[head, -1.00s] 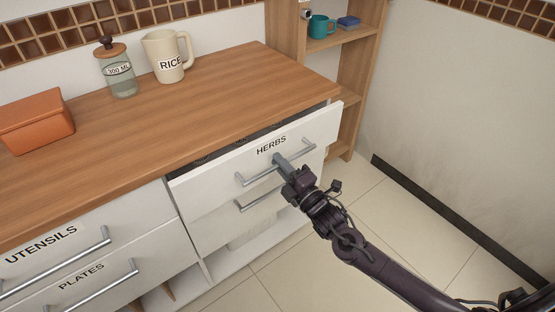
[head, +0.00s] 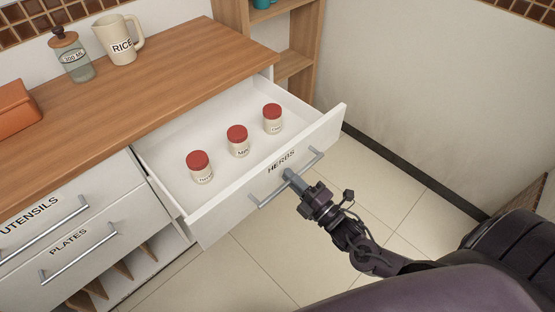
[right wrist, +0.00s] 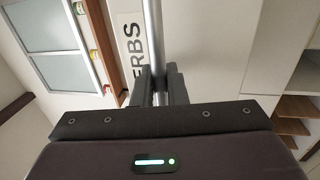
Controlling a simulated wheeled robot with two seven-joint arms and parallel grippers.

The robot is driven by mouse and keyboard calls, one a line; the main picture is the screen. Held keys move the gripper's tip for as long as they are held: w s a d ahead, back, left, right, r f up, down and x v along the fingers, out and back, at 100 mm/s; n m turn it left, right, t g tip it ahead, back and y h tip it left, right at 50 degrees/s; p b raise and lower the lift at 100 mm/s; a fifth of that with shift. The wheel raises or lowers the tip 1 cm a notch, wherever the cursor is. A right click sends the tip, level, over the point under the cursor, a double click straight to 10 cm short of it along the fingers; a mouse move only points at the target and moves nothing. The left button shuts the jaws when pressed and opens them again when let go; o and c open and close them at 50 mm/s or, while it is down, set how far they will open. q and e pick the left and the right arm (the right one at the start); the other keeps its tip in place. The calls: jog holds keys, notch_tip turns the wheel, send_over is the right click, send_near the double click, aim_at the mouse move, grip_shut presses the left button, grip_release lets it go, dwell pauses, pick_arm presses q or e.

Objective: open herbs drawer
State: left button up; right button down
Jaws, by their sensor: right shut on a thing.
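The herbs drawer (head: 225,212) is pulled well out from the counter in the head view. Its white front bears the label HERBS and a metal bar handle (head: 262,200). Inside stand three small jars with red lids: a left jar (head: 200,168), a middle jar (head: 238,141) and a right jar (head: 272,118). My right gripper (head: 291,177) is shut on the handle near its middle. In the right wrist view the handle bar (right wrist: 153,40) runs between the fingers (right wrist: 160,85), beside the label. My left gripper is not in view.
The utensils drawer (head: 40,212) and plates drawer (head: 100,250) are shut at the left. On the wooden counter (head: 150,85) stand a rice pitcher (head: 119,40), a glass jar (head: 74,60) and an orange box (head: 15,110). A wooden shelf (head: 293,65) stands behind.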

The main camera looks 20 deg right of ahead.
jog(key=shift+r+p+v, duration=0.15)
jog(key=shift+p+v, duration=0.1)
jog(key=shift+v, duration=0.55)
jog(key=shift+r+p+v, duration=0.15)
jog(key=shift+p+v, duration=0.05)
jog(key=shift+v, duration=0.55)
jog(key=c, duration=1.5)
grip_release()
jog(key=shift+c, duration=0.2)
jog(key=shift+s, duration=0.15)
jog(key=v, duration=0.7)
jog(key=shift+s+d+b, duration=0.2)
jog(key=shift+s+b, duration=0.1)
jog(key=shift+b, duration=0.05)
jog(key=shift+f, duration=0.15)
